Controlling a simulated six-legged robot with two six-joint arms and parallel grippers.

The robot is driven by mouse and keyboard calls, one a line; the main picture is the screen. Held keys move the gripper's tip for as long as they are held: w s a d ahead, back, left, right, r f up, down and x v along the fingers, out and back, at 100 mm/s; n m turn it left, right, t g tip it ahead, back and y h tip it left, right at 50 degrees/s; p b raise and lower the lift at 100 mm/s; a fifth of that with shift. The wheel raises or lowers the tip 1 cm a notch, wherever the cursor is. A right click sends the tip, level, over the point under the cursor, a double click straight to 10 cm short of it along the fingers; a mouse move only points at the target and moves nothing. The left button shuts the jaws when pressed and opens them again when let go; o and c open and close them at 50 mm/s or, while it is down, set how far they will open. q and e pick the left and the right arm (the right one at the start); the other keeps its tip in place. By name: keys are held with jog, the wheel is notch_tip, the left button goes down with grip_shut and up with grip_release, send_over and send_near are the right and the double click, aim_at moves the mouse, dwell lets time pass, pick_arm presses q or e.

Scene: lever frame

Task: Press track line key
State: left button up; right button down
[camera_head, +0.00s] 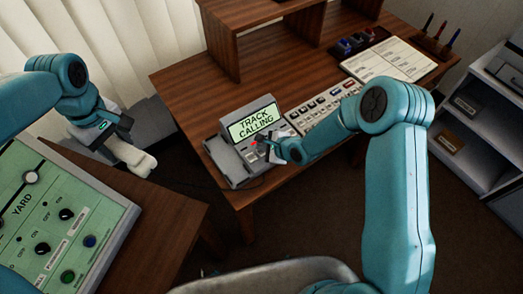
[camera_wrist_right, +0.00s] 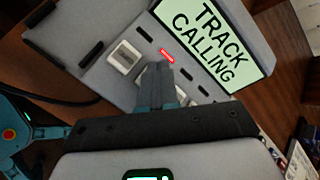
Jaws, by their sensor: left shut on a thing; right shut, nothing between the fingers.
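The grey phone console (camera_head: 232,167) stands on the near corner of the wooden desk. Its green screen (camera_head: 253,124) reads TRACK CALLING and shows also in the right wrist view (camera_wrist_right: 210,40). A red lamp (camera_wrist_right: 167,56) glows on the panel. One pale square key (camera_wrist_right: 125,57) is in plain sight left of my fingers. My right gripper (camera_wrist_right: 158,70) is shut and empty, its tips at the panel just below the red lamp. The fingers hide what lies under them; contact cannot be told. My left gripper (camera_head: 122,142) is shut on a pale rounded thing (camera_head: 139,162), held left of the console.
A keyed panel (camera_head: 325,112) lies right of the console. An open book (camera_head: 388,60) and a pen holder (camera_head: 434,46) are farther back. A wooden shelf (camera_head: 255,14) stands behind. A green YARD panel (camera_head: 55,215) fills the lower left. Dark floor lies between the desks.

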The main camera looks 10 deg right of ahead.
aim_at(264, 153)
pick_arm(q)
jog(key=shift+f+b, duration=0.4)
jog(key=shift+f, duration=0.1)
pick_arm(e)
jog(key=shift+f, duration=0.6)
jog(key=shift+r, duration=0.1)
pick_arm(q)
jog(key=shift+r+p, duration=0.6)
jog(key=shift+p, duration=0.05)
pick_arm(e)
jog(key=shift+r, duration=0.75)
